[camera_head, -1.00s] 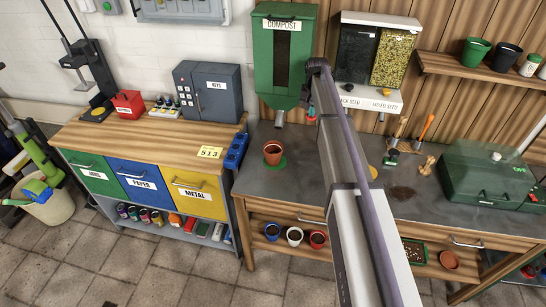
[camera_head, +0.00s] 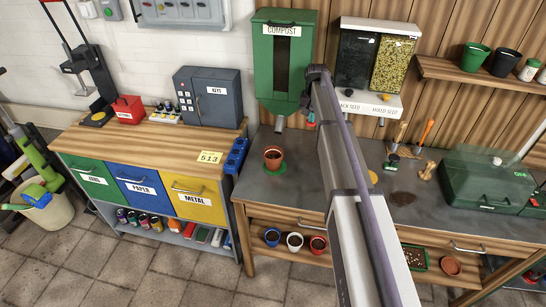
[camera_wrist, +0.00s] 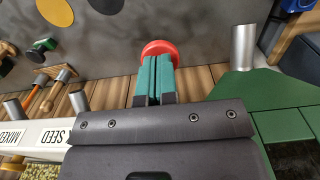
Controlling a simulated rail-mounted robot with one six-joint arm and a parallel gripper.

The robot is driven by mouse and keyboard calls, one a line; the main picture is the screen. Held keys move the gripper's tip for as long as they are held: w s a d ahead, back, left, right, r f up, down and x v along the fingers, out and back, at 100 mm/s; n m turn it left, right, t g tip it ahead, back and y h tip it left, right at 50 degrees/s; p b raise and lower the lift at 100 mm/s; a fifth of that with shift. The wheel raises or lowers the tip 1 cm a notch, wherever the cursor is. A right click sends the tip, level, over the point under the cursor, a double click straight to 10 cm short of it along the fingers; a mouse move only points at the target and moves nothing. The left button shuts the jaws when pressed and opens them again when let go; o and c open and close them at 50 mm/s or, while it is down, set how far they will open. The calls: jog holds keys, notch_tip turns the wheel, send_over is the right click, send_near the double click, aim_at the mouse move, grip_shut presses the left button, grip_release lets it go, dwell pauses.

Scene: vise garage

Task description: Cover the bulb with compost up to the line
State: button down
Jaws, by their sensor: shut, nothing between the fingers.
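The terracotta pot (camera_head: 273,162) stands upright on a green mat (camera_head: 276,170) at the back left of the grey workbench. Its inside looks dark; I cannot make out the bulb or the line. The green compost dispenser (camera_head: 268,72) hangs on the wall above, and its grey spout (camera_head: 280,123) is over the pot. The spout also shows in the wrist view (camera_wrist: 243,46). My gripper (camera_wrist: 156,60) has its teal fingers shut together, empty. A red round knob (camera_wrist: 160,47) shows right at the fingertips, left of the spout there; I cannot tell whether they touch.
The seed dispenser (camera_head: 370,100) hangs right of the compost dispenser. Small hand tools (camera_head: 398,138) and a green case (camera_head: 485,180) stand on the bench's right. A blue holder (camera_head: 236,155) is left of the pot. The bench front near the pot is clear.

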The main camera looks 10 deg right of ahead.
notch_tip(320, 180, up, 5)
jog(key=p, duration=0.3)
jog(key=shift+f+p, duration=0.2)
jog(key=shift+p, duration=0.2)
jog(key=shift+f, duration=0.1)
jog(key=shift+f+b, duration=3.35)
jog(key=shift+b, duration=0.1)
jog(key=shift+r, duration=0.1)
notch_tip(320, 180, up, 7)
jog(key=p, duration=0.6)
jog(key=shift+f+p, duration=0.2)
jog(key=shift+p, duration=0.15)
